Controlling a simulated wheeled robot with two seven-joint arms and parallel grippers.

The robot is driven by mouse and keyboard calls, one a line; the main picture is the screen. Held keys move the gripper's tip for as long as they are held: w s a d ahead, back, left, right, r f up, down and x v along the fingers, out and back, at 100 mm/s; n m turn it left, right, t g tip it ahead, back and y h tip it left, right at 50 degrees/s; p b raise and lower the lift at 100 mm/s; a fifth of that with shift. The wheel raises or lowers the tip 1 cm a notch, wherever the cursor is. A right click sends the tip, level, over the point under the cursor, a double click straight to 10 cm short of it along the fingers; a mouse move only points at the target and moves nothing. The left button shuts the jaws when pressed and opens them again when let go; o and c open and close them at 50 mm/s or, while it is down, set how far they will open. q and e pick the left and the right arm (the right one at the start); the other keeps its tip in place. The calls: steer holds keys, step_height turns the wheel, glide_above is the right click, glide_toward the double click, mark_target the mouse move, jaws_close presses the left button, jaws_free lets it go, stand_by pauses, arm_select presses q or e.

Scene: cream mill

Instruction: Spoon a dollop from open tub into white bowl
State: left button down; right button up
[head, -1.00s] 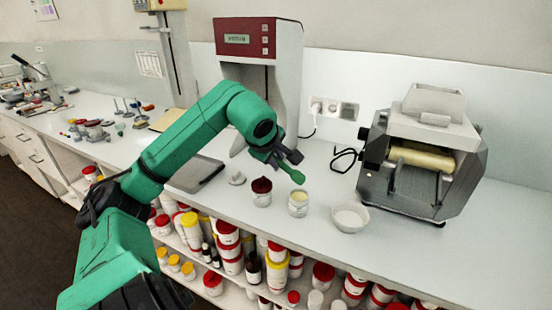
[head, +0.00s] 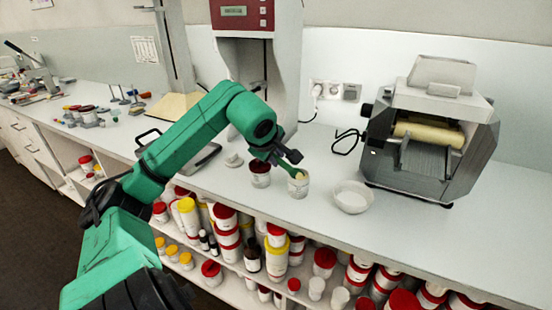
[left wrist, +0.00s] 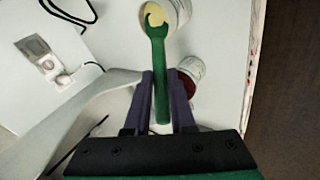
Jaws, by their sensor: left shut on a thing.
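The spoon also shows between the two fingers in the left wrist view (left wrist: 160,72). The open tub (head: 298,190) is small and white, with pale yellow cream inside. The spoon's tip is at the tub's mouth; its end overlaps the cream in the left wrist view (left wrist: 181,12). I cannot tell how deep it reaches. The white bowl (head: 351,198) stands upright to the right of the tub, and nothing shows in it. My right gripper is not in view.
A grey roller machine (head: 430,150) stands behind and right of the bowl. A tall white device (head: 258,70) stands behind. The bench edge is near, above shelves of tubs.

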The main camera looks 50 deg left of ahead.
arm_select(q)
steer(key=shift+f, duration=0.3)
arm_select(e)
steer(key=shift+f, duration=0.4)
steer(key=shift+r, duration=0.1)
arm_select(q)
step_height(320, 180, up, 6)
steer(key=p, duration=0.3)
steer(key=shift+r, duration=0.15)
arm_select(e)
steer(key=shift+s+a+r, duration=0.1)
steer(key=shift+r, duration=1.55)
